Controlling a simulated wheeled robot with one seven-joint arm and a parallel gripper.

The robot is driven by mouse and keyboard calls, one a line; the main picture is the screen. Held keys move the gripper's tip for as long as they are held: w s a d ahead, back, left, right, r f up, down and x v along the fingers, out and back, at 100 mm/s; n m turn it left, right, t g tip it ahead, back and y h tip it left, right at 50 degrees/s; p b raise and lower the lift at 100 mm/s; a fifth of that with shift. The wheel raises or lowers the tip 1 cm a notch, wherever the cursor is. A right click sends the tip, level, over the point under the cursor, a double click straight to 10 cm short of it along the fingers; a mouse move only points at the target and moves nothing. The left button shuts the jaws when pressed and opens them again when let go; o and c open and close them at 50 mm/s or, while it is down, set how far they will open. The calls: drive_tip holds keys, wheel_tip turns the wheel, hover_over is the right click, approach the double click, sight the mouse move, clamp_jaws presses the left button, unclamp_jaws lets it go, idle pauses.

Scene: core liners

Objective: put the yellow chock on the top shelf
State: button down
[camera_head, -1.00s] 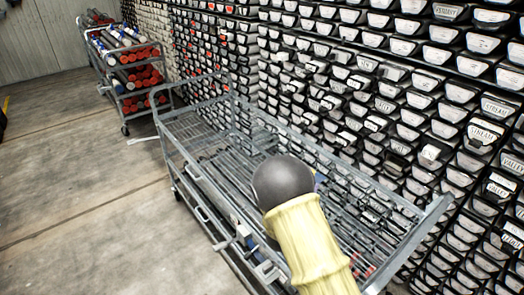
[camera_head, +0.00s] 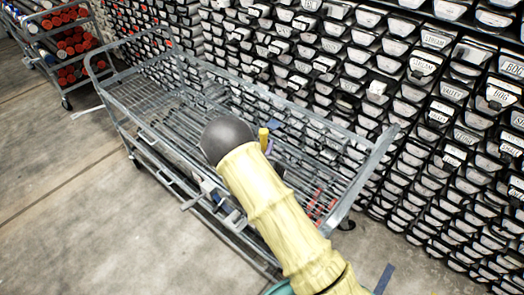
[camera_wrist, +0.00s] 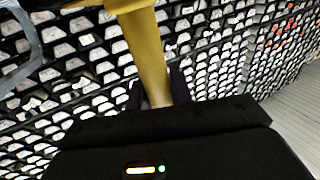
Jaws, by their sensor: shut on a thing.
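The yellow chock (camera_wrist: 145,45) is a long, smooth yellow piece in the wrist view, running from the top edge down between the dark fingers of my gripper (camera_wrist: 158,92). My gripper is shut on it. In the head view, only a short yellow end of the chock (camera_head: 263,137) shows beside my arm, which hides most of the gripper. The grey metal cart has a barred top shelf (camera_head: 165,105). The chock appears in front of or over this shelf's middle; I cannot tell the height between them.
Racks of black core trays with white labels (camera_head: 430,110) line the wall behind the cart. Another cart (camera_head: 55,50) with red-ended tubes stands at the far left. Red pieces (camera_head: 318,203) show through the cart's right part. Concrete floor (camera_head: 50,220) is clear at left.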

drive_tip(key=shift+w, duration=0.1)
drive_tip(key=shift+f, duration=0.2)
drive_tip(key=shift+f, duration=0.3)
drive_tip(key=f, duration=0.2)
drive_tip(key=f+p, duration=0.1)
drive_tip(key=shift+w+d, duration=0.1)
drive_tip(key=shift+d, duration=0.15)
drive_tip(key=shift+a+f, duration=0.1)
drive_tip(key=shift+s+a, duration=0.25)
drive_tip(key=shift+a, duration=0.1)
drive_tip(key=shift+d+f, duration=0.15)
drive_tip(key=shift+f, duration=0.1)
drive_tip(key=c, duration=1.3)
unclamp_jaws()
drive_tip(key=shift+d, duration=0.1)
drive_tip(key=shift+o, duration=0.2)
drive_tip(key=shift+r, duration=0.1)
